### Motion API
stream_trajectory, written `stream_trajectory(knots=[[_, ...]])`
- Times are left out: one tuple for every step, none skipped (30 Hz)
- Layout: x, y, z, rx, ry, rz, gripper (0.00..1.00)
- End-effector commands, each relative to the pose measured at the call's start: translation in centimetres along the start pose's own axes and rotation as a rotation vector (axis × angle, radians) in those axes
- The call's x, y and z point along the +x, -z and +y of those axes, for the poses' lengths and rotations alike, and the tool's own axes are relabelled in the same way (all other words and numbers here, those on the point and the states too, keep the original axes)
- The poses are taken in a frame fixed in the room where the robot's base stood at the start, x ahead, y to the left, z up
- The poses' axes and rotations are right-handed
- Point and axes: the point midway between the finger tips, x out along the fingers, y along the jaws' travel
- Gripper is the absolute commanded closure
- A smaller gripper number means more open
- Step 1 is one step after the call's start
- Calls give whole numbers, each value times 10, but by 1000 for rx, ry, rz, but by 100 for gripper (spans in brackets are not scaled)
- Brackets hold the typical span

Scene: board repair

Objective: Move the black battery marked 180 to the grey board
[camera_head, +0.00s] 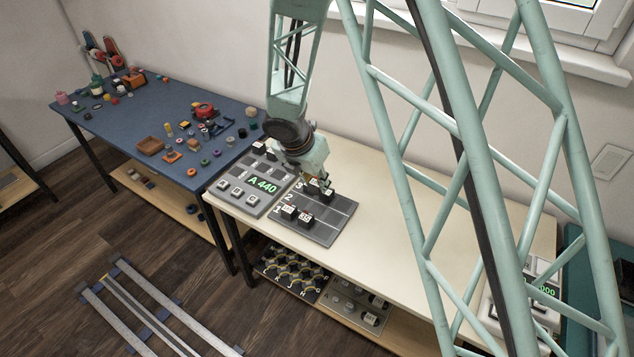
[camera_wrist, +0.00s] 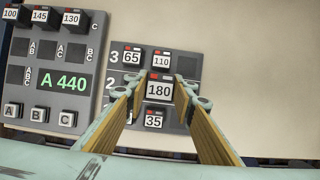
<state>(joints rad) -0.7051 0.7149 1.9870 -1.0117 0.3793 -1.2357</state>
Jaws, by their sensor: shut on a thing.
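The black battery marked 180 (camera_wrist: 159,91) is between the fingertips of my gripper (camera_wrist: 160,84) in the wrist view, label facing the camera. My gripper is shut on it, over the dark numbered tray (camera_wrist: 187,64). I cannot tell whether the battery touches the tray. In the head view, my gripper (camera_head: 318,178) is low over the tray (camera_head: 335,214). The grey board (camera_wrist: 85,86) with the green "A 440" display lies just left of the tray; it also shows in the head view (camera_head: 246,205). Batteries 100 (camera_wrist: 11,14), 145 (camera_wrist: 40,16) and 130 (camera_wrist: 72,19) sit along its top row.
Batteries 65 (camera_wrist: 131,58), 110 (camera_wrist: 161,61) and 35 (camera_wrist: 153,121) sit in the tray, close around my gripper. The cream table (camera_head: 390,215) is clear right of the tray. A blue table (camera_head: 110,118) with many small items stands left.

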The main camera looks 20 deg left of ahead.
Motion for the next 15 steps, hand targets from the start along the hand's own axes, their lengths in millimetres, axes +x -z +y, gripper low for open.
stream_trajectory(knots=[[0, 0, 0, 0, 0, 0, 88], [0, 0, 0, 0, 0, 0, 88], [1, 0, 0, 0, 0, 0, 88], [1, 0, 0, 0, 0, 0, 88], [2, 1, 0, 0, 0, 0, 88], [3, 1, 0, 0, 0, 0, 88], [4, 1, 0, 0, 0, 0, 88], [4, 2, 0, 0, 0, 0, 88], [6, 2, 0, 0, 0, 0, 88], [7, 3, 0, 0, 0, 0, 88], [9, 4, 0, 0, 0, 0, 88], [11, 4, 0, 0, 0, 0, 88], [12, 5, 0, 0, 0, 0, 88], [14, 6, 0, 0, 0, 0, 88], [16, 7, 0, 1, 0, 0, 88]])
